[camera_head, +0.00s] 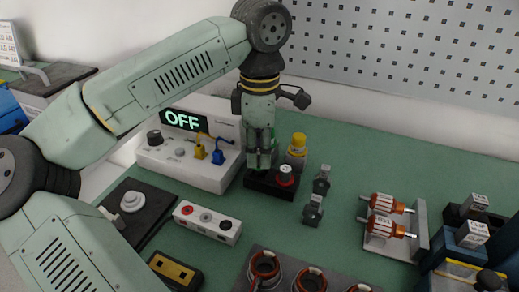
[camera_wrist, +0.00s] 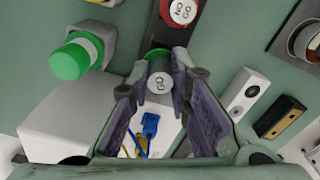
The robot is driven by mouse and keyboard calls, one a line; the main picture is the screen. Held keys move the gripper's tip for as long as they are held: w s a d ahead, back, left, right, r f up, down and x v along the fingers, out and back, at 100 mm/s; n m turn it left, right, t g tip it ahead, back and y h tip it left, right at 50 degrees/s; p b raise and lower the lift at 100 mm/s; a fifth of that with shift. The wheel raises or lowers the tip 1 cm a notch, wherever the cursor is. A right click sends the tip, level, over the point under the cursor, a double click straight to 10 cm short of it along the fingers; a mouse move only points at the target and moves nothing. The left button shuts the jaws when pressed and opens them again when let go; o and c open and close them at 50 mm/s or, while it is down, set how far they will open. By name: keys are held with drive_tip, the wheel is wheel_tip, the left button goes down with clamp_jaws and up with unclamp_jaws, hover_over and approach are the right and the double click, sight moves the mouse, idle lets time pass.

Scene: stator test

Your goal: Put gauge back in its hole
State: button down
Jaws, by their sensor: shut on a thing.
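My gripper (camera_head: 260,158) points down over the left part of the black gauge block (camera_head: 262,184). In the wrist view my gripper (camera_wrist: 163,95) is shut on the GO gauge (camera_wrist: 160,83), a grey cylinder with a white GO label. A green band (camera_wrist: 157,53) shows at the block's end, beside the gauge. The red NO GO gauge (camera_head: 285,174) stands in the right part of the block; it also shows in the wrist view (camera_wrist: 183,11). The gauge's lower end and its hole are hidden, so I cannot tell whether it is seated.
A white tester (camera_head: 190,147) reading OFF, with yellow and blue plugs, stands close left. A yellow-topped post (camera_head: 298,146) stands close behind the block. Two dark grey parts (camera_head: 316,205) lie to the right. A white socket box (camera_head: 207,222) sits front left.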

drive_tip(key=shift+f+b, duration=0.35)
drive_tip(key=shift+f, duration=0.05)
idle(0.5)
drive_tip(key=shift+f+b, duration=0.35)
drive_tip(key=shift+f+b, duration=0.4)
drive_tip(key=shift+f, duration=0.1)
drive_tip(key=c, duration=1.4)
unclamp_jaws()
drive_tip(key=shift+r, duration=0.1)
